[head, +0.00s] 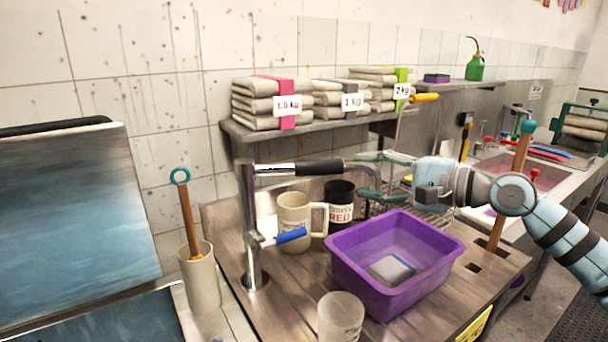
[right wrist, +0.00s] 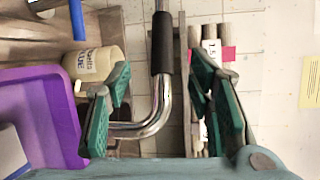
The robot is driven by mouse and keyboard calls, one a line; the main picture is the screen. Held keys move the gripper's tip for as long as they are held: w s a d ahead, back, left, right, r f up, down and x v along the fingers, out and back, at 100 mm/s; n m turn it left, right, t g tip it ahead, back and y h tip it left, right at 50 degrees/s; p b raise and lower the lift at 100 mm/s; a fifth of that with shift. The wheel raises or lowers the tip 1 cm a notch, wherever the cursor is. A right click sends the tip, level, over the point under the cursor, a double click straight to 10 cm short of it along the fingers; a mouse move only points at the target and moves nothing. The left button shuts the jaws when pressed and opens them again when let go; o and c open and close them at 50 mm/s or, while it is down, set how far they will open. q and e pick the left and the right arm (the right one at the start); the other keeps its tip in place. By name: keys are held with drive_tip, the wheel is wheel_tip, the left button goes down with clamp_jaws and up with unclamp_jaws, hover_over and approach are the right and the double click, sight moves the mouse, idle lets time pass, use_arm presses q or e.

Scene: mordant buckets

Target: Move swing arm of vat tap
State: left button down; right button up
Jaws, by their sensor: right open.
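The vat tap (head: 252,225) is a chrome post on the wooden drainer, with a blue lever (head: 291,235) low on it. Its swing arm (head: 280,169) reaches right from the top of the post and carries a black sleeve (head: 320,167). My right gripper (head: 362,175) is open at the arm's outer end, one finger above and one below in the head view. In the right wrist view the black sleeve (right wrist: 162,45) and the chrome bend (right wrist: 157,110) lie between the open fingers, apart from both. My left gripper is not in view.
A purple tub (head: 350,275) stands below the gripper. A cream mug (head: 294,222) and a dark mug (head: 340,205) stand behind it, under the swing arm. A shelf (head: 330,128) with folded cloth stacks is behind. A pale cup (head: 340,318) stands in front.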

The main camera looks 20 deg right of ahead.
sight(323, 169)
drive_tip(key=p+x, duration=0.2)
drive_tip(key=p, duration=0.3)
drive_tip(key=r+p+x, duration=0.1)
drive_tip(key=p+x, duration=0.2)
drive_tip(key=p, duration=0.2)
drive_tip(key=shift+w+a+p, duration=0.2)
drive_tip(key=shift+w+p, duration=0.15)
drive_tip(key=x, duration=0.4)
drive_tip(key=b+x, duration=0.1)
drive_tip(key=x, duration=0.1)
drive_tip(key=shift+w+a+f, duration=0.25)
drive_tip(key=shift+f, duration=0.2)
drive_tip(key=shift+w+a, duration=0.15)
drive_tip(key=shift+w, duration=0.1)
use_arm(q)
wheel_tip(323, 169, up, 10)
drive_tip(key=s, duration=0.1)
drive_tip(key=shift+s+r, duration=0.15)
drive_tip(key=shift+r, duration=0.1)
use_arm(e)
clamp_jaws()
